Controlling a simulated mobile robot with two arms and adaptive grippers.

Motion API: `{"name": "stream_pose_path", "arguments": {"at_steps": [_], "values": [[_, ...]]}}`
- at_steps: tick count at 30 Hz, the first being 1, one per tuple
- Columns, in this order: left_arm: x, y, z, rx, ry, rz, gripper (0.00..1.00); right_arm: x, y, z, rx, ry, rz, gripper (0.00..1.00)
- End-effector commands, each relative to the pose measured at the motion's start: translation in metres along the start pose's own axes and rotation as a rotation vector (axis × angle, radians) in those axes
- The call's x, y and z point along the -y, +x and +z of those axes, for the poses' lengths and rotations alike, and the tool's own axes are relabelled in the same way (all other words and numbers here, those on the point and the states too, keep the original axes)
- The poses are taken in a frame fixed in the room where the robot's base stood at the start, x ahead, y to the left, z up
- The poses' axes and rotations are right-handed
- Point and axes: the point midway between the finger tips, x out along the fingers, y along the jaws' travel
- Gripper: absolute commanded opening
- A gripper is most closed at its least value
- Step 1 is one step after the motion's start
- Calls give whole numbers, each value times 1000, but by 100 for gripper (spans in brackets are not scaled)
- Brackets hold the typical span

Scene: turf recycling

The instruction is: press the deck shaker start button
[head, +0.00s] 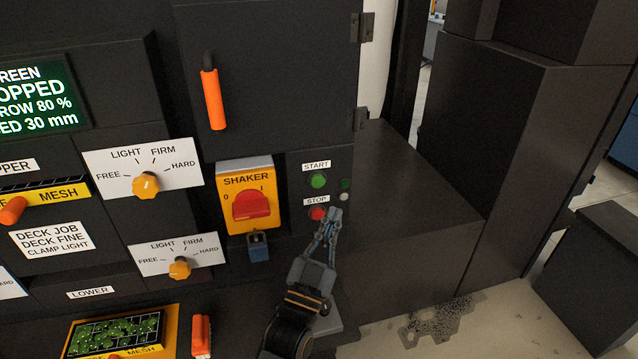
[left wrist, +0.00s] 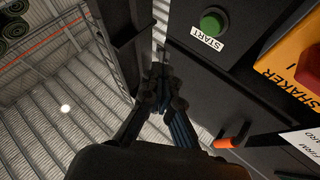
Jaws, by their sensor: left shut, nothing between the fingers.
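The green start button (head: 319,181) sits under the START label (head: 316,166) on the dark panel. The red stop button (head: 317,214) sits below it, under the STOP label (head: 316,201). My left gripper (head: 335,212) is shut and empty, its fingertips just right of the stop button and below the start button. I cannot tell whether it touches the panel. In the left wrist view the start button (left wrist: 214,21) shows at the top, apart from the gripper tips (left wrist: 160,80). My right gripper is not in view.
The yellow SHAKER switch (head: 250,206) with a red knob is left of the buttons, a blue padlock (head: 259,247) below it. A small green lamp (head: 345,184) is right of the start button. An orange door handle (head: 212,99) sticks out above. A dark box (head: 410,190) stands right.

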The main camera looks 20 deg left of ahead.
Motion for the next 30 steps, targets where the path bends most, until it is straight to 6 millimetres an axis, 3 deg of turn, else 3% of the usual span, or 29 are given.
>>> {"name": "stream_pose_path", "arguments": {"at_steps": [16,30], "values": [[35,48,36,0,0,0,0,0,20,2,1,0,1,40],[41,55,40,1,-1,-1,0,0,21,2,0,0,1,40]]}}
